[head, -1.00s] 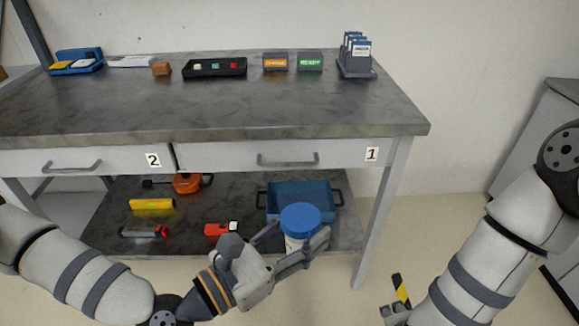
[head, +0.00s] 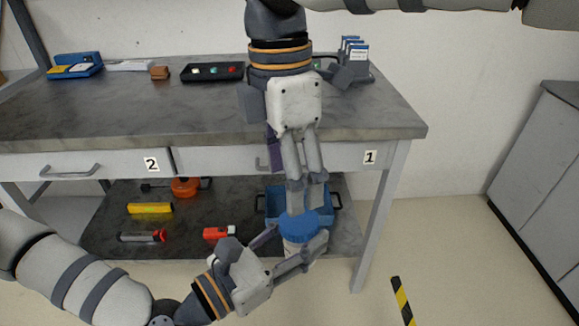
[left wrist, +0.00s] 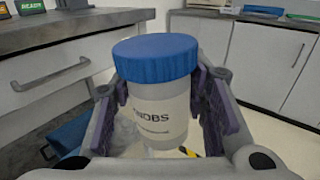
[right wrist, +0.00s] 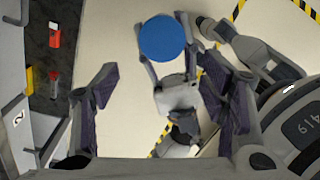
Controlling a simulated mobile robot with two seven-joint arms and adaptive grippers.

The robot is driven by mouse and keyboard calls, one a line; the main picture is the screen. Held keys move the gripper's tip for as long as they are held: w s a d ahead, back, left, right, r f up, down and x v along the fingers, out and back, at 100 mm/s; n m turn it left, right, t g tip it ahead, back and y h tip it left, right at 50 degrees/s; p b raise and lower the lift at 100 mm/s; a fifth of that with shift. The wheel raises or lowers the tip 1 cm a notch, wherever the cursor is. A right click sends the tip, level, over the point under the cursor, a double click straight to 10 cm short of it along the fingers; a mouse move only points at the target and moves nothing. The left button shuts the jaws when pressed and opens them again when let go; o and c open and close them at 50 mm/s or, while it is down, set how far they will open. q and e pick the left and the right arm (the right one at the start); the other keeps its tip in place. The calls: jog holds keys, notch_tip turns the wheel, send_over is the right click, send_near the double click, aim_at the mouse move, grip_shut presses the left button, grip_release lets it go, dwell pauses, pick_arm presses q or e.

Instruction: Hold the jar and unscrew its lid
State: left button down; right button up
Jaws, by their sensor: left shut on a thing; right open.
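The jar (left wrist: 160,118) is white with a printed label, and its blue lid (left wrist: 155,57) sits on top. It stands upright between the fingers of my left gripper (left wrist: 160,120), which is shut on its body. In the head view the lid (head: 300,226) shows in front of the table's lower shelf, with the jar body partly hidden by the fingers. My right gripper (head: 304,182) points down above the lid, open and empty. In the right wrist view the lid (right wrist: 162,38) lies beyond the open fingers, toward the top of the picture; no right finger shows at the lid in the left wrist view.
The grey table (head: 380,115) has drawers labelled 2 and 1. Its lower shelf (head: 190,220) holds a blue bin (head: 272,205), an orange pot (head: 185,187) and small tools. Several items line the tabletop's back edge. Floor at the right is clear around a yellow-black strip (head: 402,300).

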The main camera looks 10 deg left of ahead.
aim_at(304, 222)
jog(key=f, duration=0.7)
jog(key=shift+s+d+f, duration=0.1)
jog(key=shift+d+f, duration=0.05)
jog(key=shift+d, duration=0.15)
jog(key=c, duration=1.2)
jog(key=n, duration=0.6)
jog(key=shift+s+d+n, duration=0.15)
jog(key=shift+d+n, duration=0.05)
jog(key=shift+n, duration=0.1)
jog(key=n, duration=0.3)
jog(key=shift+d+n, duration=0.15)
jog(key=shift+n, duration=0.25)
jog(key=n, duration=0.3)
jog(key=shift+d+n, duration=0.15)
jog(key=shift+n, duration=0.15)
jog(key=n, duration=0.6)
jog(key=shift+d, duration=0.25)
jog(key=shift+d, duration=0.1)
